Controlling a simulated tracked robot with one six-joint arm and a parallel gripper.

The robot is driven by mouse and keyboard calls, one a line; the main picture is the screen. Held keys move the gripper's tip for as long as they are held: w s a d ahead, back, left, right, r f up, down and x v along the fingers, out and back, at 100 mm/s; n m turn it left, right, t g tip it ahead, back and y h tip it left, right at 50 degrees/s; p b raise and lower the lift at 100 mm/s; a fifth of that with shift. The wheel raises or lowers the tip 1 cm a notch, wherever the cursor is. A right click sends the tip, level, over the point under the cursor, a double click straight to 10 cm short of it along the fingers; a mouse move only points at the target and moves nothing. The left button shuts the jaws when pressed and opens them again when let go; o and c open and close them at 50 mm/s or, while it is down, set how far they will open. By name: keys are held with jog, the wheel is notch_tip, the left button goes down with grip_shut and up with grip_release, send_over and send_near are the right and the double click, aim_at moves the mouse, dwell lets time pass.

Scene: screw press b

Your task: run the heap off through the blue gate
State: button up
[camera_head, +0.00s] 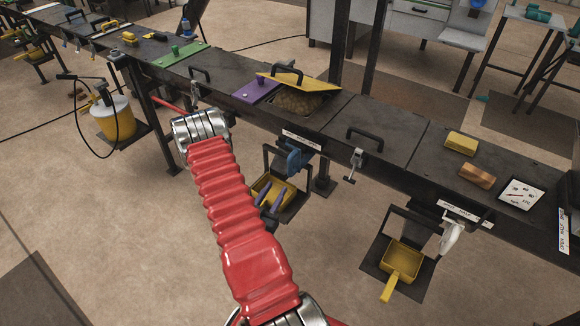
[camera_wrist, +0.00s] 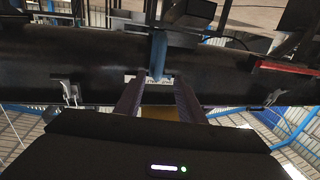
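The brown heap (camera_head: 298,101) lies in an opening in the dark bench top, under a raised yellow lid (camera_head: 290,77) with a black handle. The blue gate (camera_head: 294,157) hangs from the bench's front edge below the heap; its blue part also shows in the wrist view (camera_wrist: 158,52). A yellow container (camera_head: 283,189) stands on a shelf below the gate. My gripper (camera_head: 271,200) is in front of the container and below the gate. In the wrist view its purple fingers (camera_wrist: 159,78) are apart, with the blue part beyond the tips, roughly between them. I see nothing held.
A purple plate (camera_head: 257,90) lies left of the heap. To the right, a white gate (camera_head: 451,235) hangs above a yellow scoop (camera_head: 401,263). A clamp (camera_head: 355,163) sits on the bench edge. A yellow block (camera_head: 462,143), a brown block (camera_head: 477,176) and a gauge (camera_head: 521,194) lie on the bench.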

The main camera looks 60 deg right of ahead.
aim_at(289, 168)
jog(key=d, duration=1.3)
jog(key=shift+w+d, duration=0.2)
jog(key=shift+w, duration=0.05)
jog(key=shift+c, duration=0.6)
grip_shut()
